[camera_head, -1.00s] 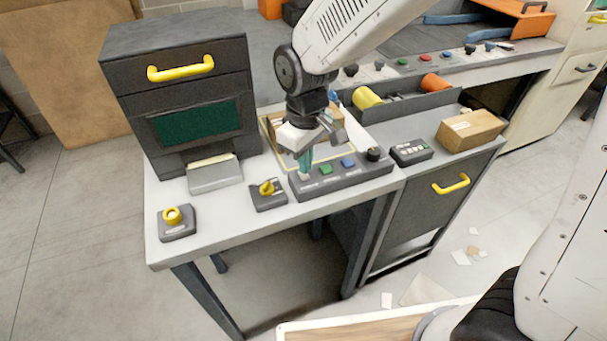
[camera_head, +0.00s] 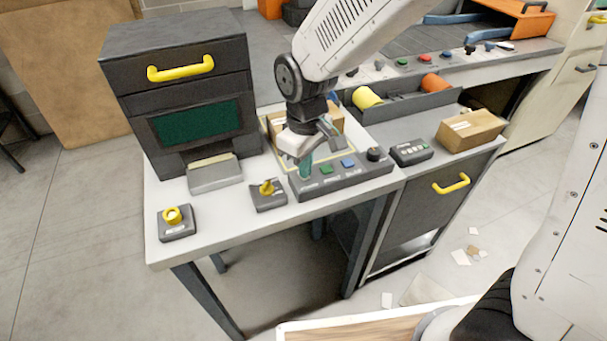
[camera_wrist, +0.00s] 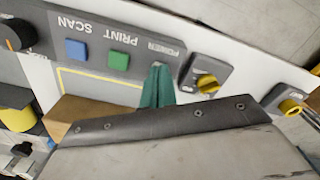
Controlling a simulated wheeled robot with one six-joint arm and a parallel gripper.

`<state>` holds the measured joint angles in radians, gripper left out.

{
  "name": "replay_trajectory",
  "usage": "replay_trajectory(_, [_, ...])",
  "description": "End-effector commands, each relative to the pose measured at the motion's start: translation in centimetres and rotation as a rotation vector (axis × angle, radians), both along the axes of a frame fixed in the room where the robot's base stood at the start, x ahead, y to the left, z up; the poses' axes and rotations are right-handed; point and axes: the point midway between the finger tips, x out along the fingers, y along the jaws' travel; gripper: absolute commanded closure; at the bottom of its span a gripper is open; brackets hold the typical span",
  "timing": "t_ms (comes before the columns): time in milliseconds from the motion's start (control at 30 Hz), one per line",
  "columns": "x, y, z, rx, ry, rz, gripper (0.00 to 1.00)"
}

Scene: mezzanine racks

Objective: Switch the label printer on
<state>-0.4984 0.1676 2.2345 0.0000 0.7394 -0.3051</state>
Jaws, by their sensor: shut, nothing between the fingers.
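The label printer (camera_head: 190,115) is a dark cabinet with a green window and a yellow handle, at the left of the bench. A grey control panel (camera_head: 340,181) lies in front of my arm. It has a green button (camera_head: 326,169), a blue button (camera_head: 348,163) and a black knob (camera_head: 374,154). The wrist view shows the panel upside down, with labels POWER (camera_wrist: 166,47), PRINT and SCAN. My gripper (camera_head: 305,175) is shut and empty, its teal fingertips (camera_wrist: 158,84) pointing down at the POWER end. They hide the control there; contact cannot be told.
A yellow knob box (camera_head: 268,194) sits just left of the panel, and a yellow ring-topped box (camera_head: 176,222) stands at the front left. A carton (camera_head: 330,115) stands behind my gripper.

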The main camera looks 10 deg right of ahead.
Motion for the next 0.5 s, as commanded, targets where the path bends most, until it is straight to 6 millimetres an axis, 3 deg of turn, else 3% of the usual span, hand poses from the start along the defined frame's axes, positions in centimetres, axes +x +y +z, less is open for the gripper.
replay_trajectory(500, [0.03, 0.01, -0.10, 0.001, -0.001, 0.000, 1.00])
